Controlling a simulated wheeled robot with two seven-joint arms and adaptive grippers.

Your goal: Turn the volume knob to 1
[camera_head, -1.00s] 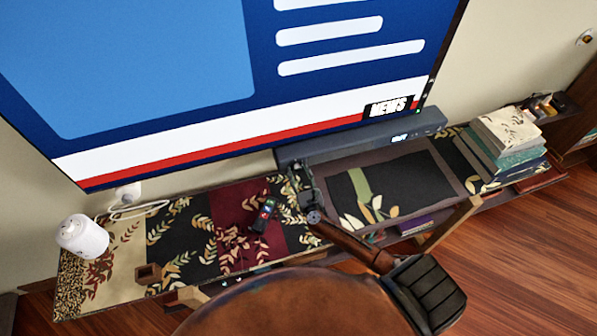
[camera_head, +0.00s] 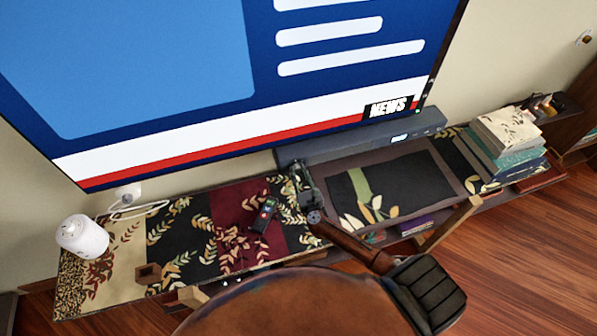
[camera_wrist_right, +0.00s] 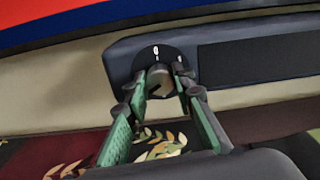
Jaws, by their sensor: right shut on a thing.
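The dark grey soundbar (camera_head: 350,143) lies along the back of the console under the TV; a small display (camera_head: 399,138) is lit on its front. In the right wrist view the round volume knob (camera_wrist_right: 159,82) sits on a black dial near the soundbar's left end, with a white mark like 0 above it and another at upper right. My right gripper (camera_wrist_right: 160,88) has its green-lined fingers shut on the knob, one tip on each side. In the head view my right gripper (camera_head: 302,177) is at the soundbar's left end and hides the knob. I cannot read the knob's pointer clearly.
The large TV (camera_head: 200,80) hangs above. A remote (camera_head: 265,213) lies left of my right gripper on the patterned console (camera_head: 120,280). A white cylindrical device (camera_head: 82,235) stands at the left. A book stack (camera_head: 505,150) is at the right. My right arm crosses the front.

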